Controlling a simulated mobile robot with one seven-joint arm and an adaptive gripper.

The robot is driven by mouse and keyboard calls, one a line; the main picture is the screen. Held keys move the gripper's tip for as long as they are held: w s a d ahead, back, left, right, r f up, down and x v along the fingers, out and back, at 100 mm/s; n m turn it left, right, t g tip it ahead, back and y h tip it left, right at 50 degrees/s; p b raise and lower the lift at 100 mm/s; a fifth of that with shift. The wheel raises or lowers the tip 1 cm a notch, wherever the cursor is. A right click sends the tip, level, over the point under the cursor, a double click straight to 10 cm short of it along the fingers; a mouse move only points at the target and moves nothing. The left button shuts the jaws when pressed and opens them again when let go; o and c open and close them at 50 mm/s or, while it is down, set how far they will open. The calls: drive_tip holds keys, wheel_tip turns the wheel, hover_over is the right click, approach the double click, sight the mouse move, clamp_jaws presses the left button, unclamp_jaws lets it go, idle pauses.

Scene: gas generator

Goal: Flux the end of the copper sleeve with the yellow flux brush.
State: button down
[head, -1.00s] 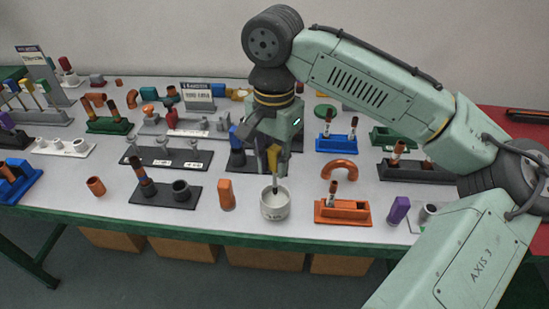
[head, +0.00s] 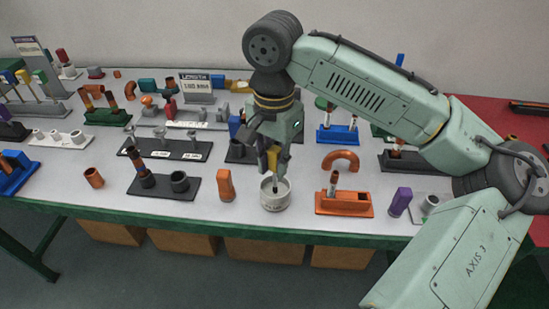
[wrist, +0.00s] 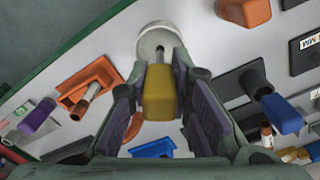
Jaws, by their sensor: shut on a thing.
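My gripper (head: 273,160) is shut on the yellow handle of the flux brush (wrist: 158,92). The brush points down, and its thin dark shaft runs into the mouth of a white pot (head: 276,199). The pot also shows in the wrist view (wrist: 155,38). The bristle end is hidden inside the pot. An orange stand (head: 350,206) just right of the pot holds an upright copper-coloured tube (head: 333,184). A separate short copper sleeve (head: 93,178) stands on the table at the left. I cannot tell which one is the task's sleeve.
An orange block (head: 226,185) stands close left of the pot. The table's green front edge (head: 200,219) is near.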

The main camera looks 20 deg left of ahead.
sight(274, 149)
idle(0.4)
wheel_tip(274, 149, up, 4)
drive_tip(key=p, duration=0.3)
drive_tip(key=shift+f+p, duration=0.15)
drive_tip(key=shift+p, duration=0.15)
drive_tip(key=shift+r+p, duration=0.5)
drive_tip(key=shift+r, duration=0.7)
